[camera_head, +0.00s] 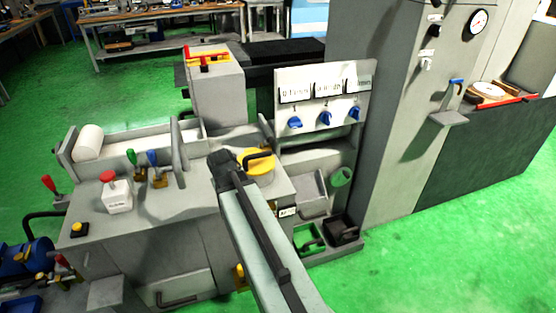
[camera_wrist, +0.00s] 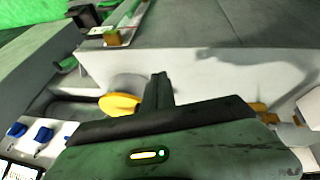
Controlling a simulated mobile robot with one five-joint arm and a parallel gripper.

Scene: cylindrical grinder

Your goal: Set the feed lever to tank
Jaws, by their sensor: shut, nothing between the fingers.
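My gripper (camera_head: 224,161) is at the end of my arm, above the grinder's front table, with its fingers together and empty. Its fingers also show in the wrist view (camera_wrist: 160,90). In the wrist view the yellow disc (camera_wrist: 118,104) appears left of the fingers; contact cannot be told. A green-handled lever (camera_head: 132,158) and a blue-handled lever (camera_head: 152,158) stand left on the table. I cannot read any label marking the feed lever or tank.
A panel (camera_head: 315,105) with blue knobs (camera_head: 324,118) stands behind, right of my gripper. A red-topped button box (camera_head: 115,193) and a red-handled lever (camera_head: 50,186) are at left. A tall grey cabinet (camera_head: 390,100) rises at right. Green floor lies open at the lower right.

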